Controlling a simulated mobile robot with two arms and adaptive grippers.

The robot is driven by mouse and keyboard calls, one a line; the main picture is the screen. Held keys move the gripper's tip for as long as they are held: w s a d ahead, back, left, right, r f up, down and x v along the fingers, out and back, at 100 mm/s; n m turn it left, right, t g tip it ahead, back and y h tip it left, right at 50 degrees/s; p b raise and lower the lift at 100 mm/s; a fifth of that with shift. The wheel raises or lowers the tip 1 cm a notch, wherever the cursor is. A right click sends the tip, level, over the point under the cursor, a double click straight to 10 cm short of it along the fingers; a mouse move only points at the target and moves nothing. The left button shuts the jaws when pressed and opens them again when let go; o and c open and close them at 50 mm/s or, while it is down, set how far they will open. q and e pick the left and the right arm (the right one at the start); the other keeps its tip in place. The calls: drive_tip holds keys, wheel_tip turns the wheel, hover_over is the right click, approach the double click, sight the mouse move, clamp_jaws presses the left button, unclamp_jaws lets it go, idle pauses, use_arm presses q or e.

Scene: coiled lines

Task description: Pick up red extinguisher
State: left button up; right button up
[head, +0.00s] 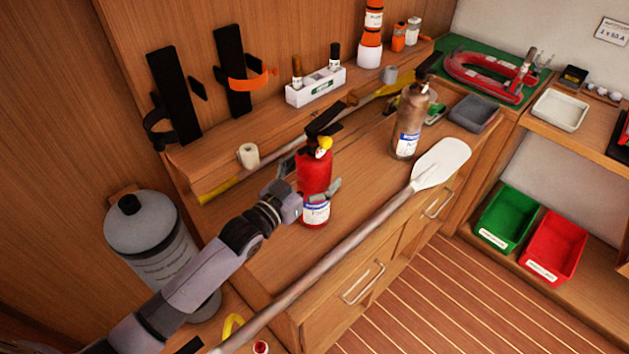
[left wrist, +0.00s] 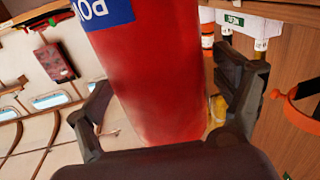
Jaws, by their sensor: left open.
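The red extinguisher (head: 314,172) stands upright on the wooden counter, with a black handle, a yellow part at its top and a white-and-blue label low on its body. My left gripper (head: 312,184) reaches it from the lower left, its fingers on either side of the body. In the left wrist view the red body (left wrist: 150,75) fills the space between the two open fingers of my left gripper (left wrist: 168,95). A gap shows at the right finger; I cannot tell whether the left finger touches. My right gripper is not in view.
A paddle (head: 440,165) lies along the counter's front edge, right of the extinguisher. A bronze-brown extinguisher (head: 409,120) stands further back right. A white roll (head: 248,155) and a yellow pole (head: 220,187) lie behind. A grey tank (head: 150,235) stands at left.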

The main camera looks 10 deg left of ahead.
use_arm(q)
drive_tip(key=shift+w, duration=0.15)
drive_tip(key=shift+c, duration=0.7)
drive_tip(key=c, duration=1.9)
drive_tip(key=shift+r, duration=0.4)
